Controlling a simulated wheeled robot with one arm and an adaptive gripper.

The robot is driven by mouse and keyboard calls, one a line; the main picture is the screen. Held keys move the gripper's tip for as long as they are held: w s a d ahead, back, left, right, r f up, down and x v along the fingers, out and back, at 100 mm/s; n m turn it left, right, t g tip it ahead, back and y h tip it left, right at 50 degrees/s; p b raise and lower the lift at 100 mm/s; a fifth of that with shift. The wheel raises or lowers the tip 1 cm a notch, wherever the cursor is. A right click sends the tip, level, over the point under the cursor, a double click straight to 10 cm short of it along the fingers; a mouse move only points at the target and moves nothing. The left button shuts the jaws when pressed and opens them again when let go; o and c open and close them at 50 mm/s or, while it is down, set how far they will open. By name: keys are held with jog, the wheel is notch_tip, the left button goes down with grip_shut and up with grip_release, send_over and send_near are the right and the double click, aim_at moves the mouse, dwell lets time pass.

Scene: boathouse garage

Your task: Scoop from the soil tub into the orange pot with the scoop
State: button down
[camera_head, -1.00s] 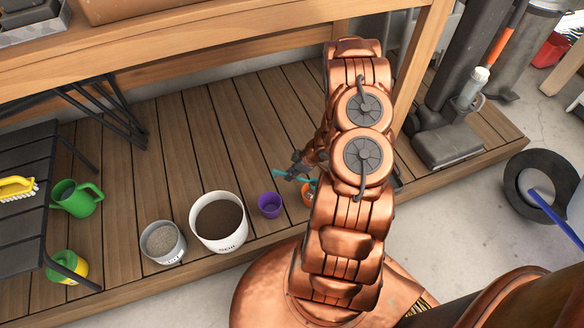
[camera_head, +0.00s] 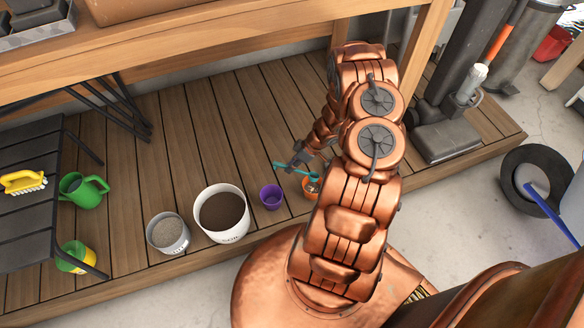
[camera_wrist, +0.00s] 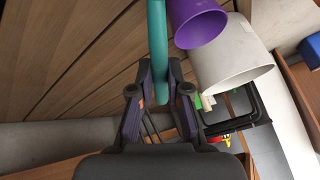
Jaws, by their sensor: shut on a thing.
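The white soil tub (camera_head: 209,230), filled with dark brown soil, stands upright on the wooden deck. The small orange pot (camera_head: 307,195) stands to its right, partly hidden by my arm, with something pale showing at its mouth. My gripper (camera_head: 297,164) is shut on the teal scoop (camera_head: 309,174), whose far end appears above the orange pot. Whether the scoop carries soil cannot be told. In the wrist view my gripper (camera_wrist: 160,75) grips the teal handle (camera_wrist: 157,35); the scoop's bowl is out of that view. The white tub (camera_wrist: 235,65) shows there too.
A purple pot (camera_head: 270,198) stands between the soil tub and the orange pot. A grey tub (camera_head: 177,247) of pale grit stands left of the soil. A green watering can (camera_head: 85,190) and a black slatted table (camera_head: 35,200) are at the left. The deck behind the pots is clear.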

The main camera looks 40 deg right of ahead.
jog(key=shift+d+f+g+b, duration=0.2)
jog(key=shift+f+g+b, duration=0.1)
jog(key=shift+b, duration=1)
jog(key=shift+w+y+b, duration=0.1)
jog(key=shift+y+b, duration=0.4)
jog(key=shift+b, duration=1)
jog(key=shift+g+b, duration=0.3)
jog(key=shift+b, duration=0.1)
jog(key=shift+d+y+b, duration=0.1)
jog(key=shift+y+b, duration=0.2)
jog(key=shift+b, duration=0.25)
jog(key=b, duration=0.2)
jog(key=shift+f+g+y+b, duration=0.15)
jog(key=shift+g+y+b, duration=0.15)
jog(key=shift+b, duration=0.1)
jog(key=shift+b, duration=0.45)
